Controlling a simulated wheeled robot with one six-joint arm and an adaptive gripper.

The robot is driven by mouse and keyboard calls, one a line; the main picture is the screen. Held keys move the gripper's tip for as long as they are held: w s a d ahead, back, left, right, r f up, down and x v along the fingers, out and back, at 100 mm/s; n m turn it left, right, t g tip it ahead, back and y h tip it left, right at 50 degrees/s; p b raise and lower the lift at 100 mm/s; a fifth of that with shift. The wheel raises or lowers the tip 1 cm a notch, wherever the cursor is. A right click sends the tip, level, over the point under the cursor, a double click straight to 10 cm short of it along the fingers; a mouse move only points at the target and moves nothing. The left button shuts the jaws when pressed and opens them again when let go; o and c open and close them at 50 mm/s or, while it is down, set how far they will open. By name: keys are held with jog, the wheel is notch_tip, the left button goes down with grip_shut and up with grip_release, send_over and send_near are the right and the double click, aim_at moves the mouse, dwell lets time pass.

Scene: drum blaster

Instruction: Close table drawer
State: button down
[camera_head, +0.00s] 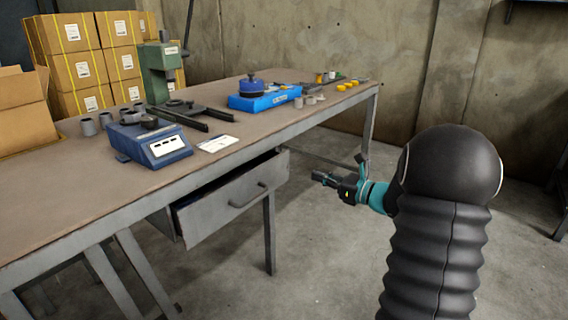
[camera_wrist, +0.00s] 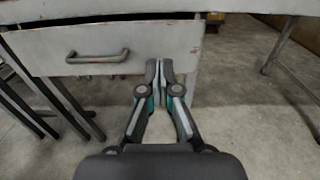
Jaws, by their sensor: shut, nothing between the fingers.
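The table drawer (camera_head: 235,200) is a grey metal drawer under the tabletop, pulled out toward the front right. A dark gap shows between its front and the table (camera_head: 60,222). Its bar handle (camera_head: 249,196) is on the front panel. In the wrist view the drawer front (camera_wrist: 125,50) fills the upper left, with the handle (camera_wrist: 97,57) left of my gripper (camera_wrist: 161,62). The fingers are shut and empty, over the right part of the panel in the picture. In the head view my gripper (camera_head: 320,177) is apart from the drawer, to its right.
On the tabletop are a blue scale (camera_head: 150,143), a green press (camera_head: 158,70), a blue case (camera_head: 263,99) and small cups. Cardboard boxes (camera_head: 75,60) are stacked behind. A table leg (camera_head: 270,235) stands below the drawer. The floor (camera_head: 310,260) in front is clear.

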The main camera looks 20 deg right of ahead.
aim_at(275, 159)
jog(key=x, duration=0.6)
jog(key=p+x, duration=0.1)
jog(key=x, duration=0.6)
jog(key=shift+w+d+r, duration=0.1)
jog(key=shift+w+d, duration=0.1)
jog(key=shift+w, duration=0.25)
jog(key=shift+w+a, duration=0.1)
jog(key=shift+w, duration=0.05)
jog(key=shift+b+x, duration=0.3)
jog(key=shift+x, duration=1)
